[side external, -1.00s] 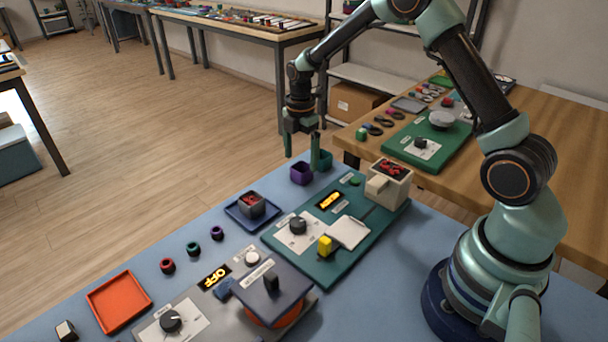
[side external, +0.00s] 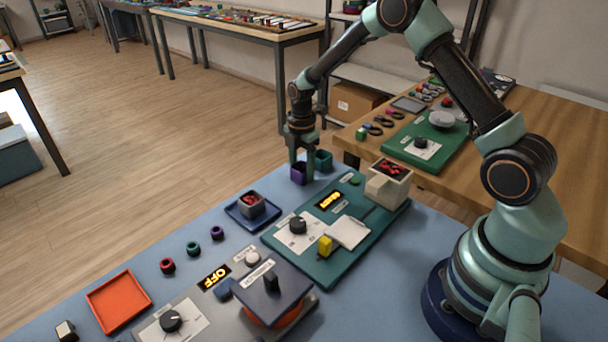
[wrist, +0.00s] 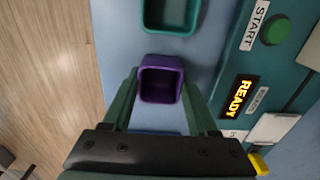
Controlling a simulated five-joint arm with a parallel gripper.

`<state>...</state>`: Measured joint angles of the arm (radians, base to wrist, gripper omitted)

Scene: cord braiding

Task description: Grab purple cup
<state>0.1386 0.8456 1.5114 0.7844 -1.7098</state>
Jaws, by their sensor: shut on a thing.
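The purple cup (side external: 298,174) is a small square open-topped cup on the far edge of the blue table. In the wrist view the purple cup (wrist: 160,80) sits between the two green fingers of my gripper (wrist: 163,95), and its inside looks empty. In the side view my gripper (side external: 302,168) is lowered over the cup with its fingers down around it. My gripper is shut on the purple cup. The fingers hide part of the cup's sides. The cup looks upright, and it still seems to be at table level.
A teal cup (side external: 323,160) stands close beside the purple cup. A green board (side external: 285,262) with a dial, a READY display and a beige box (side external: 388,186) lies nearby. The table edge is close behind.

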